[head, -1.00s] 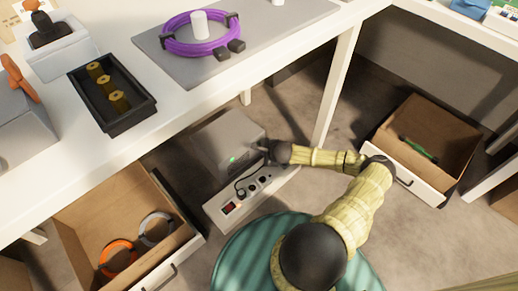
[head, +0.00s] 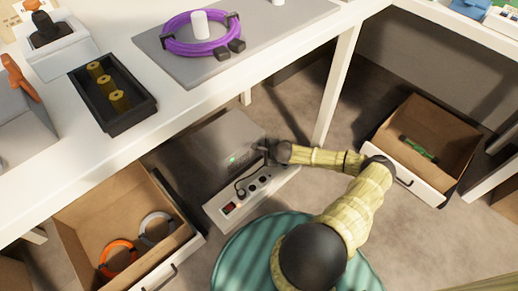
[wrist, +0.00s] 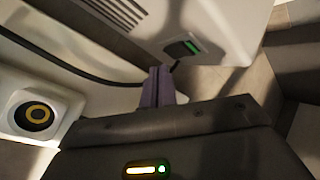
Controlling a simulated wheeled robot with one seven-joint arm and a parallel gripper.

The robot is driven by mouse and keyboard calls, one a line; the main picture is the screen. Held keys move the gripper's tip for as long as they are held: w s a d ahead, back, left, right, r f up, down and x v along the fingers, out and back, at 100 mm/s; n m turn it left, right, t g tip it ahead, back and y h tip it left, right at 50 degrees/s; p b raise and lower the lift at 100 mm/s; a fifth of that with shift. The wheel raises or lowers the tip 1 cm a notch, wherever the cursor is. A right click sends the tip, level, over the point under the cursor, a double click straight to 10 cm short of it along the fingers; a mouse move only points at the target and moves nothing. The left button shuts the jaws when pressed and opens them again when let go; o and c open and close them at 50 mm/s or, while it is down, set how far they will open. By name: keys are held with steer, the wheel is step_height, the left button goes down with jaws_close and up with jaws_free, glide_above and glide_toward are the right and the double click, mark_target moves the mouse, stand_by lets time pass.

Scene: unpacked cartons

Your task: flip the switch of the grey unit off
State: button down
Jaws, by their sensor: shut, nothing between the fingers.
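The grey unit (head: 215,140) stands on the floor under the white table, with a small green light (head: 232,160) on its front. In the wrist view the unit's pale body (wrist: 215,25) is at the top, with vent slots and a green-lit switch (wrist: 187,47) in a dark recess. My gripper (head: 265,150) is at the unit's right front side in the head view. In the wrist view its narrow fingers (wrist: 160,74) are shut and empty, below and left of the switch. I cannot tell whether they touch the unit.
A white power strip (head: 215,211) with a red switch and a plugged black cord lies in front of the unit; its socket (wrist: 36,115) shows in the wrist view. An open drawer (head: 75,222) is at left, another (head: 448,125) at right. A table leg (head: 335,90) stands behind my arm.

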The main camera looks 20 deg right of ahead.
stand_by(0.7)
steer(key=shift+w+a+p, duration=0.15)
steer(key=shift+w+p, duration=0.15)
steer(key=shift+w, duration=0.1)
steer(key=shift+w, duration=0.25)
stand_by(0.6)
steer(key=shift+s, duration=0.1)
steer(key=shift+s+d+p, duration=0.2)
steer(key=shift+s+p, duration=0.4)
steer(key=shift+p, duration=0.15)
steer(key=shift+s+d+r+p, duration=0.2)
steer(key=shift+s+p, duration=0.25)
steer(key=shift+s, duration=0.2)
steer(key=shift+s+d+r+p, duration=0.1)
steer(key=shift+s+d+p, duration=0.1)
steer(key=shift+s+p, duration=0.35)
steer(key=shift+s+d+r+p, duration=0.1)
steer(key=shift+s+d+p, duration=0.1)
steer(key=shift+s, duration=0.3)
steer(key=shift+s+d+p, duration=0.15)
steer(key=shift+s+p, duration=0.05)
steer(key=shift+s, duration=0.45)
